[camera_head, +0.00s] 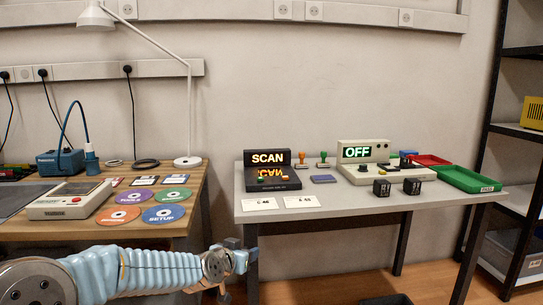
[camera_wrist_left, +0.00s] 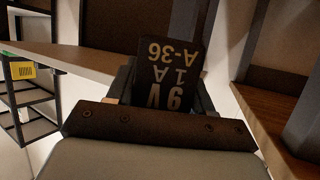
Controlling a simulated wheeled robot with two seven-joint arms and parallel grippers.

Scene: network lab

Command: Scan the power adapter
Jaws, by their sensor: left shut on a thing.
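My left gripper (camera_head: 240,254) is in front of the gap between the two tables, below the grey tabletop's level. In the left wrist view it is shut on a black power adapter (camera_wrist_left: 168,72), whose upside-down white label reads 9V 1A A-36. The adapter is hard to make out in the head view. The black scanner (camera_head: 272,184), with a lit SCAN sign (camera_head: 267,157), stands on the left part of the grey table (camera_head: 345,205), apart from my gripper. Two other black adapters, one left (camera_head: 382,188) and one right (camera_head: 412,186), sit near the table's front.
Two white cards (camera_head: 259,203) lie in front of the scanner. A tester (camera_head: 365,165) reading OFF stands behind the loose adapters. Green (camera_head: 470,180) and red trays (camera_head: 428,160) are at the right. The wooden table (camera_head: 165,228) at left holds discs and a lamp (camera_head: 188,120).

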